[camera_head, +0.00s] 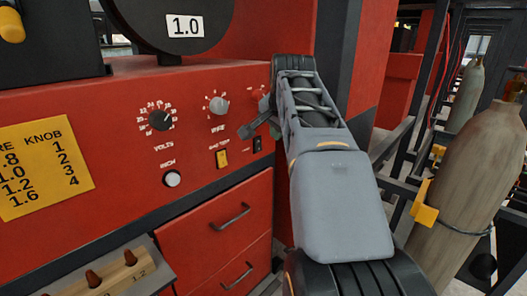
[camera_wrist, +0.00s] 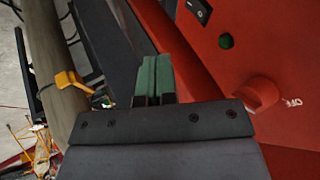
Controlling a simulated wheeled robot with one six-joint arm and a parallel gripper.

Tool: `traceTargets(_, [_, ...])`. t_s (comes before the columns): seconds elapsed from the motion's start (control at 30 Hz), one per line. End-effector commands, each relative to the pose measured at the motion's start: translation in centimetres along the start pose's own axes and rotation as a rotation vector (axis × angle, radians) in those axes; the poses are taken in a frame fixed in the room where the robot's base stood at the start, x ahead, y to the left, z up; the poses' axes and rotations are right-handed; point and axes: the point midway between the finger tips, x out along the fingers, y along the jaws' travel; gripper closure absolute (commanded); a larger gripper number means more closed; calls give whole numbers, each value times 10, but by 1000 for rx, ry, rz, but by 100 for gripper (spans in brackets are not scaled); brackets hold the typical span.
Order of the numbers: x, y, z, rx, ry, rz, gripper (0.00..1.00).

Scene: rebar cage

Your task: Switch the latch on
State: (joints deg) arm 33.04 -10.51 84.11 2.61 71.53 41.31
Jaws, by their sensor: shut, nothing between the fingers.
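In the head view my gripper (camera_head: 256,129) is in front of the red machine's right end, by the dials.
A black rocker switch (camera_wrist: 198,12) and a green round button (camera_wrist: 226,41) are on the panel near the latch. The head view shows a volts dial (camera_head: 159,120), a yellow switch (camera_head: 222,158) and drawers (camera_head: 230,217). Gas cylinders (camera_head: 470,185) stand at right.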

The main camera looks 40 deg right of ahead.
Motion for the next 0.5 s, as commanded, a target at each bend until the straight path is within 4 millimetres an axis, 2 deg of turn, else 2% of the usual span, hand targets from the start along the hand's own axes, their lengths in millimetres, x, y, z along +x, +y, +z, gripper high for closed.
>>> traceTargets(0.27, [1,0,0,-3,-1,0,100])
traceTargets(0.37, [8,0,1,-4,-2,1,100])
traceTargets(0.5, [28,0,1,-4,-3,2,100])
